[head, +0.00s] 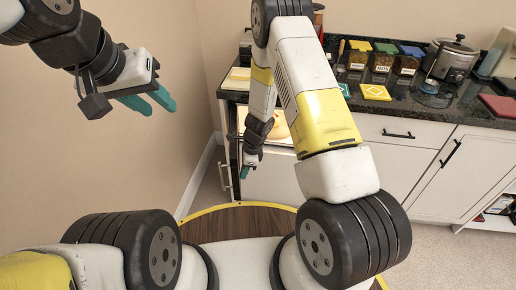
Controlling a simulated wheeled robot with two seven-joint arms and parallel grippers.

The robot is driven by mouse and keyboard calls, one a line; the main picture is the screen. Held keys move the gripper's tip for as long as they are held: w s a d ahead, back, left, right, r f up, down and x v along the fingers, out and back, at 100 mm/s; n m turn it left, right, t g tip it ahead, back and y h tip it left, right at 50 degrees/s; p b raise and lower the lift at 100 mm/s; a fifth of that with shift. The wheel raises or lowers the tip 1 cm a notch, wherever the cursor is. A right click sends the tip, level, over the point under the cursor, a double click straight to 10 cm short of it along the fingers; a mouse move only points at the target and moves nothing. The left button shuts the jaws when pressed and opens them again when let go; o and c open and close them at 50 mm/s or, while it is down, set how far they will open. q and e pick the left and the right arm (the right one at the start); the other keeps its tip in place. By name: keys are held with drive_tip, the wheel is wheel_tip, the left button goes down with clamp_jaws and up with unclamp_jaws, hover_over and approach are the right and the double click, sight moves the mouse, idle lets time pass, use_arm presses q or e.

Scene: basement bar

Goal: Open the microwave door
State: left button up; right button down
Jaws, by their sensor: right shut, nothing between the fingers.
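The microwave (286,133) seems to be the lit opening below the left end of the dark counter, mostly hidden behind my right arm. A round orange-yellow item (279,122) shows inside it. Its door cannot be made out clearly, so I cannot tell how far it stands open. My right gripper (244,173) points down in front of the cabinet, at the left side of this opening. Its teal fingers are shut with nothing between them; I cannot tell if they touch the door. My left gripper (158,107) is open and empty, high at the left by the wall.
The dark counter (415,106) holds several lidded jars (383,57), a slow cooker (450,62), a yellow patterned tile (375,92) and a red book-like item (497,106). White cabinets (400,165) with black handles stand below. Carpet is free at the lower right.

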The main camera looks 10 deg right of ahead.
drive_tip(key=a+m+t, duration=0.1)
drive_tip(key=a+m, duration=0.3)
drive_tip(key=a, duration=0.7)
drive_tip(key=shift+w+a, duration=0.2)
drive_tip(key=shift+w, duration=0.2)
